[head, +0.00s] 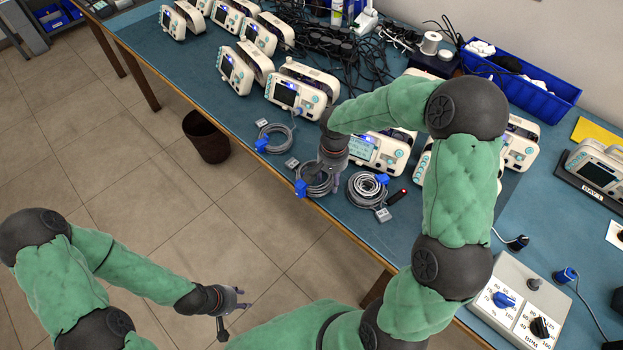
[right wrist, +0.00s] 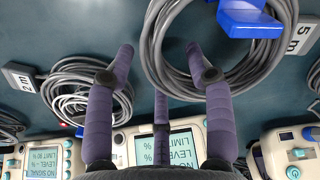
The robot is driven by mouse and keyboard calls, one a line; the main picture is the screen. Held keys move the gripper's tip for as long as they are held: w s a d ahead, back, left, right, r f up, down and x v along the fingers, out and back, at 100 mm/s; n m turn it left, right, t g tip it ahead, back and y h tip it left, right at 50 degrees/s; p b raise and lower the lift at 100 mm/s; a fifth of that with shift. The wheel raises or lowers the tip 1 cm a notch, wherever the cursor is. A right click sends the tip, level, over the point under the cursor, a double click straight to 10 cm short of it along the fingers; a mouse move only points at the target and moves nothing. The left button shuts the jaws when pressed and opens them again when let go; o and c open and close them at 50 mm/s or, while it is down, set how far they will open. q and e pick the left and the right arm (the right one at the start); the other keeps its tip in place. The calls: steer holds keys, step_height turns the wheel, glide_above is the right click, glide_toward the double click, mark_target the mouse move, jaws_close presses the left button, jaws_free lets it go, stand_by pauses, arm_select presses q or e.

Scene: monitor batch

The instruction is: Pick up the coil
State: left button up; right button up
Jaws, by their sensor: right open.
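Three grey cable coils lie on the blue bench: a left coil (head: 262,139), a middle coil (head: 305,187) with a blue tie, and a right coil (head: 365,191). My right gripper (head: 331,183) is open over the right side of the middle coil, partly hiding it. In the right wrist view, the gripper (right wrist: 160,52) straddles one side of the middle coil (right wrist: 262,62), tagged "5 m"; one finger is outside and one over its ring. Contact cannot be told. The right coil (right wrist: 68,88), tagged "2 m", lies beside it. My left gripper (head: 232,312) is open and empty, away from the bench.
Several cream monitors (head: 236,70) stand behind the coils; one (head: 378,150) is close behind my right gripper. A red-tipped black pen-like item (head: 397,196) lies right of the coils. A blue bin (head: 540,98) and control box (head: 515,295) are further right.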

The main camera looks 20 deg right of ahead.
steer(key=shift+c, duration=0.2)
jaws_close()
steer(key=shift+r, duration=0.1)
steer(key=shift+r, duration=0.55)
step_height(320, 180, up, 2)
steer(key=shift+r+p, duration=0.1)
steer(key=shift+p, duration=0.6)
steer(key=s+d+r+p, duration=0.5)
steer(key=s+r, duration=0.4)
steer(key=s, duration=0.3)
steer(key=shift+s+d+r, duration=0.25)
steer(key=shift+d+r, duration=0.1)
steer(key=shift+d, duration=0.35)
